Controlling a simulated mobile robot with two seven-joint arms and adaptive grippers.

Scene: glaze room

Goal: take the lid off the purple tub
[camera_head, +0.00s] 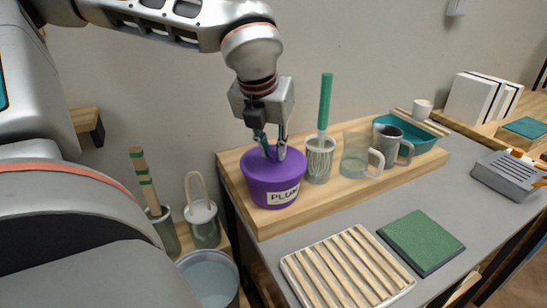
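The purple tub (268,191) stands upright on the wooden board, with a white label reading "PLUM" on its front. Its purple lid (252,163) is on top. My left gripper (272,153) points straight down over the middle of the lid, its fingertips at the lid's top. The two fingers are a little apart. They hide the lid's centre, so I cannot tell whether they grip a knob there. My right gripper is not in view.
Right of the tub on the board (345,197) stand a ribbed jar (318,165) with a green-handled tool, a clear jug (357,156) and a grey mug (390,148). A slatted rack (347,268) and green pad (421,241) lie in front. Grey counter shows beside them.

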